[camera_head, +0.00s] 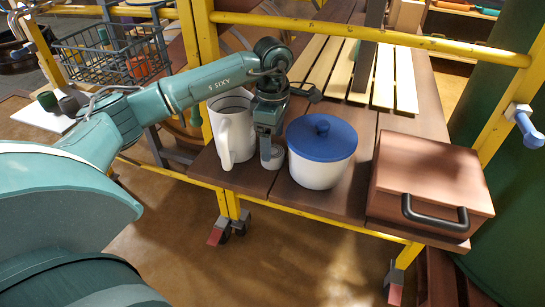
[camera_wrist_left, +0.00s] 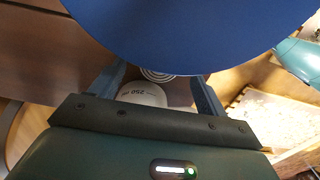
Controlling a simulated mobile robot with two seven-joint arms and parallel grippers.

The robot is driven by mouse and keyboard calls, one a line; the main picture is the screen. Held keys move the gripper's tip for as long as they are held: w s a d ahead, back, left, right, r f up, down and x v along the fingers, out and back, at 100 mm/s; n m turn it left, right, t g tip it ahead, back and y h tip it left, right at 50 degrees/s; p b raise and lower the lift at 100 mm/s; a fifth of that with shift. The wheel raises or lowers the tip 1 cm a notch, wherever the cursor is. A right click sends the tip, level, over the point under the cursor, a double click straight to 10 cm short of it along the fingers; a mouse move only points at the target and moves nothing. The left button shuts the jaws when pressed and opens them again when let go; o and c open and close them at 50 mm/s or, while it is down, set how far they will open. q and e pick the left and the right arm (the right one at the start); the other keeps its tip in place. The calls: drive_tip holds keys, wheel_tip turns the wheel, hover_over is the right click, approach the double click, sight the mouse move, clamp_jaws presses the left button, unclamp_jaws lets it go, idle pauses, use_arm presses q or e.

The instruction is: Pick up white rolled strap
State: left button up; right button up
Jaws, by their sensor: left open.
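A small white round piece (camera_head: 272,157), which looks like the white rolled strap, stands on the brown table between a white mug and a blue-lidded pot. My left gripper (camera_head: 269,148) points down right at it, hiding part of it. In the left wrist view, the open left gripper (camera_wrist_left: 160,76) has one finger on each side of pale concentric rings (camera_wrist_left: 158,74). A white curved surface marked "250" (camera_wrist_left: 143,95) shows just below the rings. Whether these belong to one thing, or whether a finger touches it, I cannot tell. My right gripper is not in view.
The white mug (camera_head: 235,128) stands close on the left. The white pot's blue lid (camera_head: 322,137) is close on the right and fills the top of the wrist view. A brown box (camera_head: 428,178) stands farther right. Yellow rails (camera_head: 370,36) cross behind.

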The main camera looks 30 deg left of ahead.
sight(273, 151)
use_arm(q)
wheel_tip(273, 151, down, 4)
drive_tip(key=shift+f, duration=0.1)
drive_tip(key=shift+c, duration=0.3)
drive_tip(key=c, duration=1)
drive_tip(key=shift+c, duration=0.5)
drive_tip(key=shift+r, duration=0.2)
